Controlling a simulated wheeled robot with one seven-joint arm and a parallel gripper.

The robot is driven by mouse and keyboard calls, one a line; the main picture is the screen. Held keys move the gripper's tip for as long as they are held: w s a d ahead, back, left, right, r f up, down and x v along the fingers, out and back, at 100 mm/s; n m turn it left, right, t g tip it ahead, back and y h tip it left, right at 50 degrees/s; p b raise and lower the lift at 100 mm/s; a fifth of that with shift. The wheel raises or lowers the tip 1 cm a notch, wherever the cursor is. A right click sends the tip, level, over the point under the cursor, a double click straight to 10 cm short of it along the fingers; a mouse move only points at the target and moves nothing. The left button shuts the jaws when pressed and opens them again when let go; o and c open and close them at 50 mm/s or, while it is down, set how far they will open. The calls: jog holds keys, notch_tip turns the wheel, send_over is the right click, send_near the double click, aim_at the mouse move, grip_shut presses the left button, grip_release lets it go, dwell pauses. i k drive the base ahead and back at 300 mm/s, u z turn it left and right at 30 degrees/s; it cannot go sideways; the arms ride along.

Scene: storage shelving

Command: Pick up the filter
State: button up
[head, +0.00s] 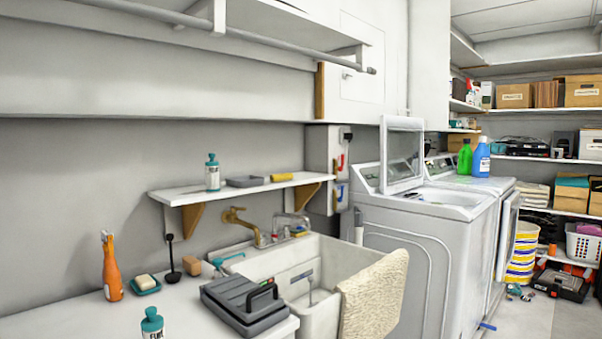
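I cannot make out anything that is clearly a filter. A flat grey item (245,181) and a yellow roll-like item (281,177) lie on the small white wall shelf (180,194), beside a white bottle with a teal cap (212,174). A dark grey case with a handle (246,301) lies on the white counter (200,326) left of the sink. A second teal-capped bottle (152,324) is partly cut off by the bottom edge. My gripper is not in view.
The counter also holds an orange bottle (112,268) and a soap dish (145,284). A beige towel (374,298) hangs over the sink (285,261). A washer (415,250) with its lid up stands to the right. Stocked shelves (545,158) stand at the far right.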

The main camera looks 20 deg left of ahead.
aim_at(212, 167)
jog(key=u, duration=0.25)
jog(key=i, duration=0.95)
jog(key=u, duration=0.6)
